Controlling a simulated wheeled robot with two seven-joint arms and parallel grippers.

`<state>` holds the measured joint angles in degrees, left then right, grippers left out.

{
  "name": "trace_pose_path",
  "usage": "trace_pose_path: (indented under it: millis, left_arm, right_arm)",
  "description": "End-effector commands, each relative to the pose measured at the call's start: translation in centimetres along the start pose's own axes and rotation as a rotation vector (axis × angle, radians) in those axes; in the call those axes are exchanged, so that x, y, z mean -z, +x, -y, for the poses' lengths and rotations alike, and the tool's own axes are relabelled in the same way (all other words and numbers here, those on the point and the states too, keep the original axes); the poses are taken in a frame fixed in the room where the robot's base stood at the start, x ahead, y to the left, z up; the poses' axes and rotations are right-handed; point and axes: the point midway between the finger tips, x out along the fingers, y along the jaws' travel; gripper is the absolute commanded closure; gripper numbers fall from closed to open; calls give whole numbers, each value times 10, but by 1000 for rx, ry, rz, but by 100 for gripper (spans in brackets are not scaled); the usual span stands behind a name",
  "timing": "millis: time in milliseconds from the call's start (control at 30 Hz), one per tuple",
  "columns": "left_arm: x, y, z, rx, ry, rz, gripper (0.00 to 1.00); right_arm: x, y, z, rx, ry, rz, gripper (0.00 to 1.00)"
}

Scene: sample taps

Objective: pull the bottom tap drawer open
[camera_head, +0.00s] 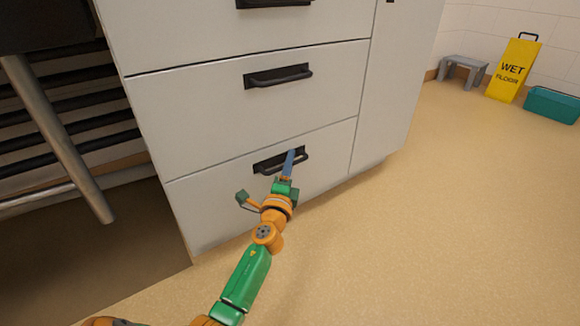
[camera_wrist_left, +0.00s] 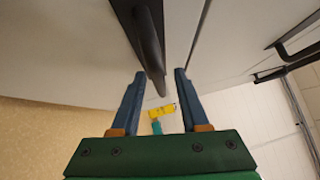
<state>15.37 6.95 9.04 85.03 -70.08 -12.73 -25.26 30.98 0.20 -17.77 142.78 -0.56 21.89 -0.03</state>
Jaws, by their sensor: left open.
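The bottom tap drawer (camera_head: 325,176) is the lowest white front of the cabinet and looks flush with the one above. Its black bar handle (camera_head: 266,165) is partly covered by my left gripper (camera_head: 290,156). In the left wrist view my left gripper (camera_wrist_left: 159,75) has its two blue fingers apart. The end of the black handle (camera_wrist_left: 147,45) shows between the fingertips there, nearer the left finger. I cannot tell whether a finger touches it. My right gripper is in neither view.
The middle drawer (camera_head: 215,110) above is shut, with its own black handle (camera_head: 278,75). A dark slatted rack (camera_head: 70,110) with a metal leg stands left. A yellow wet floor sign (camera_head: 512,70), a teal bin (camera_head: 552,104) and a grey stool (camera_head: 462,68) stand far right. Floor in front is clear.

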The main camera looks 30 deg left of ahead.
Motion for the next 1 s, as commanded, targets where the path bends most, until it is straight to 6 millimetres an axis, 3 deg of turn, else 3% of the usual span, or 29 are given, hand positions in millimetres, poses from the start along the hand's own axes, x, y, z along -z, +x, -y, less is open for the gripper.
trace_pose_path:
  millis: [67, 200, 233, 1000]
  left_arm:
    - [0, 0, 0, 0, -1, 0, 58]
    - [0, 0, 0, 0, -1, -1, 96]
    - [0, 0, 0, 0, -1, -1, 100]
    - [1, -1, 0, 0, -2, -2, 100]
  right_arm:
    - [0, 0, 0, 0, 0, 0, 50]
    - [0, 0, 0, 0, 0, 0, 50]
    - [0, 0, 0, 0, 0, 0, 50]
    - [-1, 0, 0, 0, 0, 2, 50]
